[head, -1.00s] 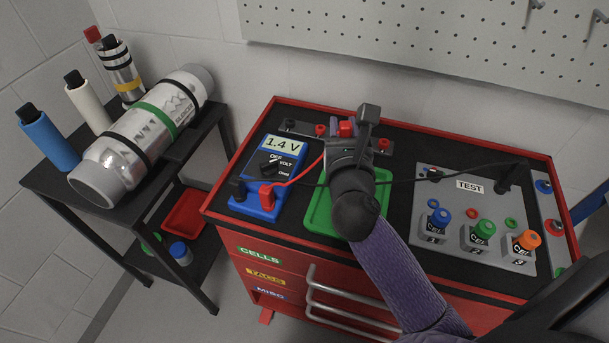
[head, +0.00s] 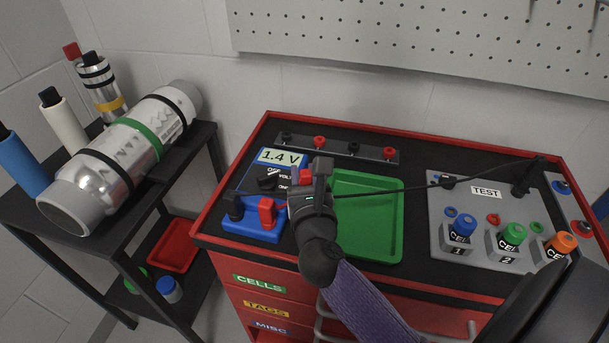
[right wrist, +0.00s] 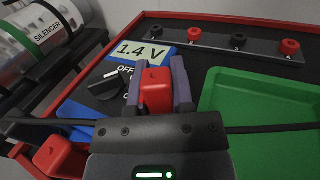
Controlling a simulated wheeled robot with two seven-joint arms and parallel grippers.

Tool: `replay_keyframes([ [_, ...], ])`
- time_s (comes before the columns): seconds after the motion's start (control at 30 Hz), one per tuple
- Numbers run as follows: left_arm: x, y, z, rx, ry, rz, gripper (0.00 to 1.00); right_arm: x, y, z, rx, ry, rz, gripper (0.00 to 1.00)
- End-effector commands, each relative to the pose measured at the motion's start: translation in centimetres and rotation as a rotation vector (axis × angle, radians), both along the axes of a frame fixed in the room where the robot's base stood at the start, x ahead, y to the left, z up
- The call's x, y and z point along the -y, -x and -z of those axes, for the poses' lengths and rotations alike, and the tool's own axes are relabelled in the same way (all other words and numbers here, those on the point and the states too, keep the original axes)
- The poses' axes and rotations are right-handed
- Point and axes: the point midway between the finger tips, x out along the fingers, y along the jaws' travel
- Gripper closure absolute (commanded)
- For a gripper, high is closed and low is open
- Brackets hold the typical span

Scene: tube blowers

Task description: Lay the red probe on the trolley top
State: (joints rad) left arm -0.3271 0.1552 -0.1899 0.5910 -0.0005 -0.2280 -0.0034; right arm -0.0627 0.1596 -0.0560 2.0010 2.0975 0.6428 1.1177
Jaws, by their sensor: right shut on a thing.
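My right gripper (head: 316,172) is shut on the red probe (right wrist: 155,92), whose red handle shows between the jaws in the right wrist view. A bit of the probe also shows beside the gripper in the head view (head: 304,176). The probe is over the right side of the blue meter (head: 252,229), which reads 1.4 V; its tip is hidden. The trolley top (head: 415,230) is black with a red rim. My left gripper is not in view.
A green tray (head: 372,217) lies right of the meter. A rail with black and red posts (head: 353,149) lies behind. The grey TEST panel (head: 455,205) holds several cells at the right. A black lead (head: 425,183) crosses the tray. A dark side table (head: 185,165) holds a silencer.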

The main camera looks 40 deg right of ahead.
Motion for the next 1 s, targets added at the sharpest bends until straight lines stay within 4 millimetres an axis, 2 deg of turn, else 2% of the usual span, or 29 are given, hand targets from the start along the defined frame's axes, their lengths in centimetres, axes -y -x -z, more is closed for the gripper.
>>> replay_keyframes([
  [0.07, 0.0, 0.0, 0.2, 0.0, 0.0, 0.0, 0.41, 0.0, 0.0, 0.4, -0.001, 0.0, 0.0, 1.0],
  [0.1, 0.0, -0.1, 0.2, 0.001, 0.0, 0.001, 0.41, 0.0, 0.0, 0.3, -0.001, 0.0, 0.0, 0.67],
  [0.23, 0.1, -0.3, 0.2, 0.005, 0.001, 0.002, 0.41, 0.0, 0.0, 0.3, -0.001, 0.0, 0.0, 0.4],
  [0.27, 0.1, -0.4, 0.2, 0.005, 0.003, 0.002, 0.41, 0.0, 0.0, 0.3, -0.001, 0.0, 0.0, 0.36],
  [0.6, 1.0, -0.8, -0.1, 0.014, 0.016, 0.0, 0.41, -0.1, 0.1, -0.2, 0.0, 0.0, 0.0, 0.36],
  [0.67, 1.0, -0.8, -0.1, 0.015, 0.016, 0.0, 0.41, -0.5, 0.9, -0.1, -0.002, -0.002, -0.001, 0.36],
  [1.0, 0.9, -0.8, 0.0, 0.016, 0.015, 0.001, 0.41, -3.9, 7.6, 0.2, -0.005, -0.003, 0.0, 0.36],
])
